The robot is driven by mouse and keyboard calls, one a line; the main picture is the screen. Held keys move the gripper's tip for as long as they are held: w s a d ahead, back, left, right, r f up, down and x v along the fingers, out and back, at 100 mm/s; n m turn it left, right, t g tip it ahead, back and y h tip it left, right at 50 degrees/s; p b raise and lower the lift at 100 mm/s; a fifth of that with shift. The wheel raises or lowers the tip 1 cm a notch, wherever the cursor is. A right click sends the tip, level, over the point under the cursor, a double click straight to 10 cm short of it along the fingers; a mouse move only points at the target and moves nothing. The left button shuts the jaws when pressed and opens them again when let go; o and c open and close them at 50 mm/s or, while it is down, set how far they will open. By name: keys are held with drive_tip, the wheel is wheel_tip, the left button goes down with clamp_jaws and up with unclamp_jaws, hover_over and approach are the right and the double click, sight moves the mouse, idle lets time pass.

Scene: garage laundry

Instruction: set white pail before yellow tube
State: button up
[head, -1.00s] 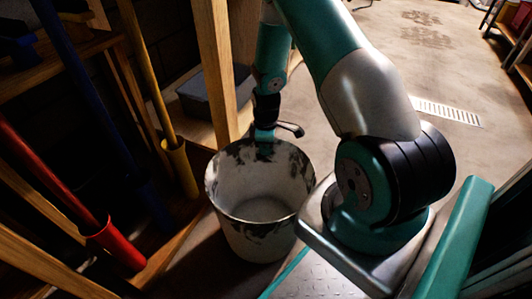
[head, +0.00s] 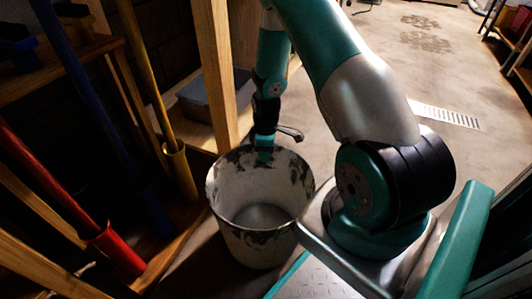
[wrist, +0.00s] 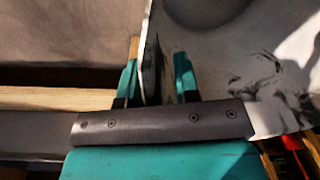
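The white pail (head: 238,195), with dark smudges, stands upright and empty on the floor just left of my base. My gripper (head: 263,150) is at the pail's far rim, pointing down. In the wrist view my gripper's two teal fingers (wrist: 158,82) are apart, with the pail's wall (wrist: 148,45) running between them. A gap shows on the right finger's side. The yellow tube (head: 180,172) stands left of and behind the pail, with a yellow pole in it. The pail is apart from the tube.
A red tube (head: 120,250) with a red pole and a dark blue tube (head: 156,208) stand in the wooden rack at left. A wooden post (head: 215,75) rises close behind the pail. A grey bin (head: 207,95) sits behind it. Open concrete floor lies at the back right.

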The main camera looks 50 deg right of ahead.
wheel_tip(320, 180, up, 11)
drive_tip(key=p, duration=0.6)
drive_tip(key=a+r+t+y, duration=0.1)
drive_tip(key=a+r+y, duration=0.1)
drive_tip(key=a+r, duration=1.45)
drive_tip(key=s+a+r+y, duration=0.1)
drive_tip(key=s+a+r, duration=0.5)
drive_tip(key=s, duration=0.3)
drive_tip(key=s+a+r, duration=0.6)
drive_tip(key=s+a, duration=0.1)
drive_tip(key=s, duration=0.3)
drive_tip(key=shift+r+m+g+y, duration=0.3)
drive_tip(key=shift+r+y, duration=0.05)
drive_tip(key=shift+y, duration=0.05)
wheel_tip(320, 180, up, 41)
drive_tip(key=p, duration=4)
drive_tip(key=shift+f, duration=0.1)
